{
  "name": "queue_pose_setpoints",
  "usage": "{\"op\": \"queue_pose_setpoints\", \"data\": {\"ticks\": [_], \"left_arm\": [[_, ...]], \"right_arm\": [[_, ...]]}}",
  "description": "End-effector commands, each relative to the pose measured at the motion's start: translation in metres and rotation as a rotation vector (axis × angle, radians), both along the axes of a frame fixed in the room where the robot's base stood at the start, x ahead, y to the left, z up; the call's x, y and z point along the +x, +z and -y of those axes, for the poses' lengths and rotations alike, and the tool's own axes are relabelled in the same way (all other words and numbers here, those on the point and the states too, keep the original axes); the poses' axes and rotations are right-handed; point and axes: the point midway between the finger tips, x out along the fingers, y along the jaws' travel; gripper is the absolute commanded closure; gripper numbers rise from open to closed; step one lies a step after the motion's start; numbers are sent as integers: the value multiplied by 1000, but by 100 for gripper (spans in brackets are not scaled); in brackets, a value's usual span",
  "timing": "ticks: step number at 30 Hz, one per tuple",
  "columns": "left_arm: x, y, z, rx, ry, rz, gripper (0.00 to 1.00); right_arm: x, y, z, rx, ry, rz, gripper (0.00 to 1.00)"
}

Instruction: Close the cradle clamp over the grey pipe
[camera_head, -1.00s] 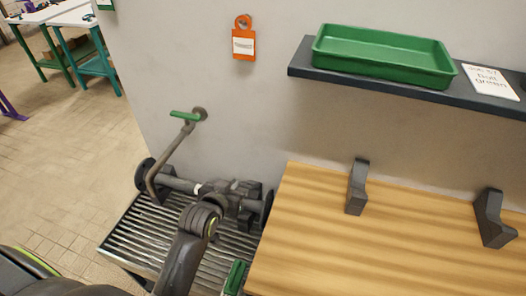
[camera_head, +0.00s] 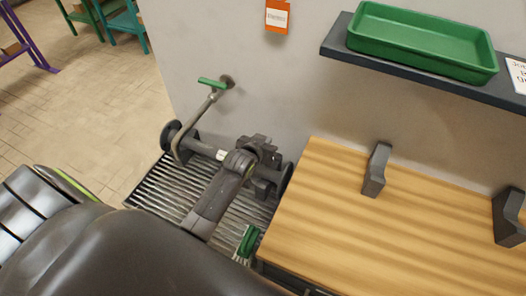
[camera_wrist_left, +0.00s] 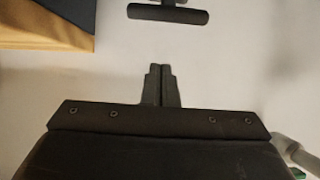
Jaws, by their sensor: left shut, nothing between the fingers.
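The grey pipe (camera_head: 203,148) runs low along the wall above a ribbed metal grate in the head view. It has a white band and a dark round flange at each end. My left arm reaches over it from the left, and my left gripper (camera_head: 262,148) is at the pipe's middle, partly hidden by its own wrist. Dark parts under and beside the gripper seem to belong to the cradle clamp; its position cannot be told. In the left wrist view my left gripper (camera_wrist_left: 161,75) is shut and empty, apart from a dark bar (camera_wrist_left: 168,14) ahead of it. My right gripper is not seen.
A green-handled bent pipe (camera_head: 212,84) rises at the left. The wooden bench (camera_head: 340,235) with dark brackets stands at the right. A shelf with a green tray (camera_head: 425,45) juts from the wall above. A green object (camera_head: 248,242) sits by the bench corner.

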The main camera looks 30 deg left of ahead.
Motion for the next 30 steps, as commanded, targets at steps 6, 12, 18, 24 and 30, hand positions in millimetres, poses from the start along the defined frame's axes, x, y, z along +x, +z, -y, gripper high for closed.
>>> {"op": "queue_pose_setpoints", "data": {"ticks": [6, 12, 18, 24, 30], "left_arm": [[-8, -18, 0, -1, 0, -5, 100], [-20, -29, 1, -1, 0, -2, 100], [-21, -31, 1, -1, 0, 1, 100], [-21, -32, 1, 0, -1, 1, 100], [-17, -36, 1, 1, 0, 14, 100]], "right_arm": [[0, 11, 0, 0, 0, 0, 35], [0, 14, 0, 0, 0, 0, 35], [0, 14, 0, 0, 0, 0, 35], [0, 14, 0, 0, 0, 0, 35], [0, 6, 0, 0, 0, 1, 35]]}}
